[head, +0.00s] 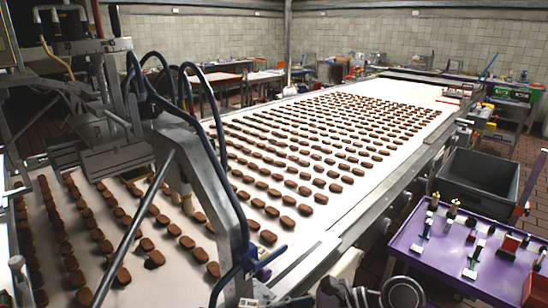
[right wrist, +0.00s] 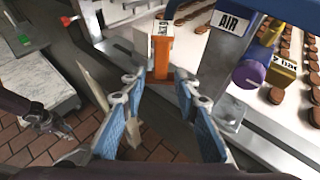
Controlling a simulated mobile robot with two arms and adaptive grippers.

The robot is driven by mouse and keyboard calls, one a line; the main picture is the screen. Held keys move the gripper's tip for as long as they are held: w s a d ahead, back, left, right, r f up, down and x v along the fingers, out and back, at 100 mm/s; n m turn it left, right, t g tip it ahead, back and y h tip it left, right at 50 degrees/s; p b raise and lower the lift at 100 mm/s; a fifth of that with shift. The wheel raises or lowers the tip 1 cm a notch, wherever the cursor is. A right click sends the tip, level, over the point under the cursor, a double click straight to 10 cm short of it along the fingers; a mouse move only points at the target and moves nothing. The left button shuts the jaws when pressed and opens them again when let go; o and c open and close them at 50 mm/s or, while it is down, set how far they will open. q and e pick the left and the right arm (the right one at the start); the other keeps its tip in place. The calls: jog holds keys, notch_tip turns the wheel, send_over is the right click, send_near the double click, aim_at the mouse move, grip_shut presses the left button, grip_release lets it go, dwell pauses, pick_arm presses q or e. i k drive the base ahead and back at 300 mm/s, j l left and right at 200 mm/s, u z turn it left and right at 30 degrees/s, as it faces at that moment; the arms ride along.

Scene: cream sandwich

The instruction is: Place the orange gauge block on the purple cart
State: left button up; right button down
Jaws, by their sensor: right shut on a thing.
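The orange gauge block (right wrist: 160,62) stands upright between the fingertips of my right gripper (right wrist: 161,84) in the right wrist view. The gripper is shut on it; a white labelled piece shows at its upper part. The block is beside the machine's post; whether it touches the machine is unclear. The purple cart (head: 450,262) is at lower right in the head view, with several small tools and pieces on its top. A dark gripper, apparently my left one (right wrist: 48,120), shows at left in the right wrist view; its finger opening is unclear.
A conveyor (head: 345,205) with many brown biscuits fills the middle. A machine post marked AIR (right wrist: 232,20) and a purple knob (right wrist: 248,73) stand close right of my right gripper. A grey crate (head: 480,172) is behind the cart. Bare patches show on the cart's front left.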

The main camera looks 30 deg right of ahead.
aim_at(497, 263)
jog(key=l+z, duration=0.15)
jog(key=z, duration=0.15)
jog(key=l+z, duration=0.15)
jog(key=z, duration=0.2)
jog(key=l+z, duration=0.1)
jog(key=l, duration=0.4)
jog(key=i+l+z, duration=0.15)
jog(key=l, duration=0.3)
jog(key=l+z, duration=0.1)
jog(key=l, duration=0.35)
jog(key=i+l+z, duration=0.15)
jog(key=l, duration=0.35)
jog(key=i+l+z, duration=0.1)
jog(key=l, duration=0.35)
jog(key=i+l, duration=0.1)
jog(key=l, duration=0.2)
jog(key=i+l, duration=0.1)
jog(key=l, duration=0.2)
